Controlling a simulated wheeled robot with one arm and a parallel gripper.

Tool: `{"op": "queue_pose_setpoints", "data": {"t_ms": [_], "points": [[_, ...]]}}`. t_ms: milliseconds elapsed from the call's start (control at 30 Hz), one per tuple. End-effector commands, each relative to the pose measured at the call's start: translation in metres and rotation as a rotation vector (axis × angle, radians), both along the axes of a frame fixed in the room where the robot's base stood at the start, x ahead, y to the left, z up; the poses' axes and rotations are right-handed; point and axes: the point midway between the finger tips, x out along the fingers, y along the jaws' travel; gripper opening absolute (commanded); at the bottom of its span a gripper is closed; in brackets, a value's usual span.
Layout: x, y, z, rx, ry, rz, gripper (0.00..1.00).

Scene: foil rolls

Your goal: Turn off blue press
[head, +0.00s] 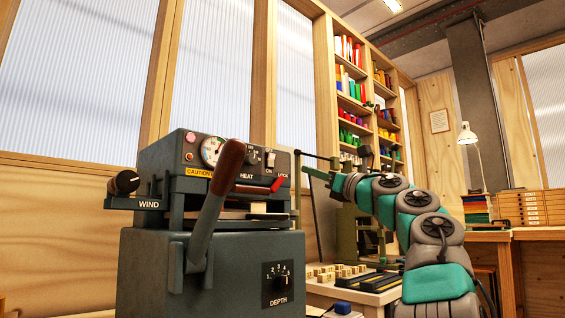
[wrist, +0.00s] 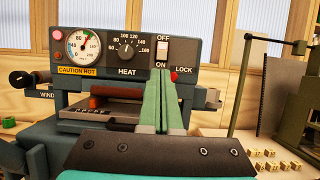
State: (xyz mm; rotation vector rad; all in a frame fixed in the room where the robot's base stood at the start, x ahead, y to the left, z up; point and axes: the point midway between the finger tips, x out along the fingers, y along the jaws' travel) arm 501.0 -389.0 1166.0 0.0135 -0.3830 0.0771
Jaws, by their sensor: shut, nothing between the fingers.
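The blue-grey press (head: 210,265) stands left of centre in the head view and fills the left and middle of the wrist view (wrist: 95,47). Its white power switch (wrist: 162,49) sits at the right of the front panel, with OFF above and ON below; I cannot tell which way it is tipped. The switch also shows small in the head view (head: 270,160). My gripper (wrist: 160,74) is shut and empty, its green fingers pointing at the panel just below the switch. In the head view my gripper (head: 308,172) is right of the panel.
A lever with a brown grip (head: 229,165) rises before the press. A red lock handle (head: 278,184) is beside the switch; the heat dial (wrist: 126,46) is left of it. A table with small blocks (head: 335,272) stands to the right, with a green machine (wrist: 293,100) behind.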

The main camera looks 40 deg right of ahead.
Motion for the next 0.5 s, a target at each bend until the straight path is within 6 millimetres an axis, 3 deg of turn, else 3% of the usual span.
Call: {"op": "queue_pose_setpoints", "data": {"t_ms": [167,500], "points": [[0.015,0.002,0.009,-0.002,0.002,0.004,0.00],[0.073,0.006,0.036,0.003,-0.001,0.003,0.00]]}}
